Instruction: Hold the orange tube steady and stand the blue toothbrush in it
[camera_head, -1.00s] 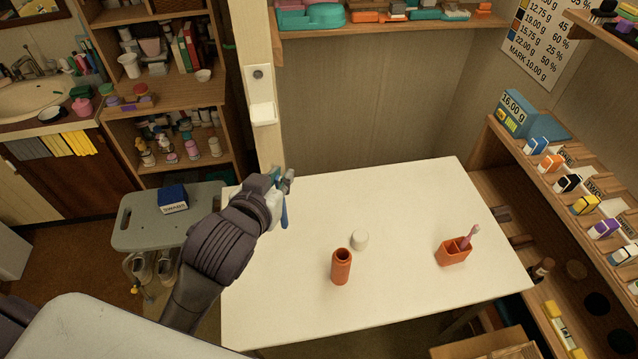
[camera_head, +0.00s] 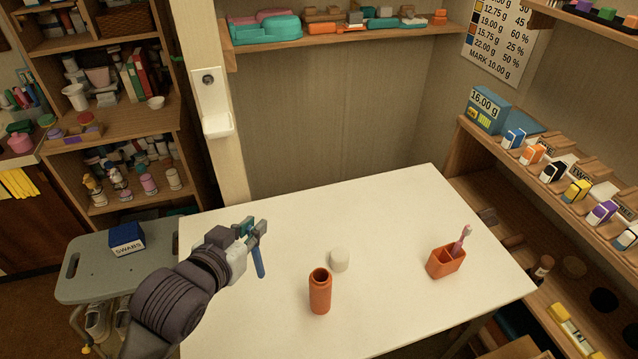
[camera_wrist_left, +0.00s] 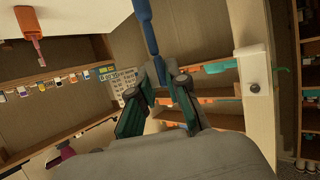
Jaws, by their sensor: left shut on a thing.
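The orange tube (camera_head: 320,292) stands upright on the white table, its open mouth facing up. My left gripper (camera_head: 257,232) is above the left part of the table, to the left of the tube and apart from it. It is shut on the blue toothbrush (camera_head: 259,262), which hangs down from the fingers. In the left wrist view the toothbrush (camera_wrist_left: 147,28) extends from between the fingertips (camera_wrist_left: 165,85). The part inside the jaws is hidden. My right gripper is in neither current view.
A white cap-like cylinder (camera_head: 340,260) sits just behind the tube. An orange holder (camera_head: 446,264) with a pink toothbrush (camera_head: 461,240) stands at the right of the white table (camera_head: 390,315). A grey stool (camera_head: 85,285) with a blue swabs box (camera_head: 127,239) stands at the left.

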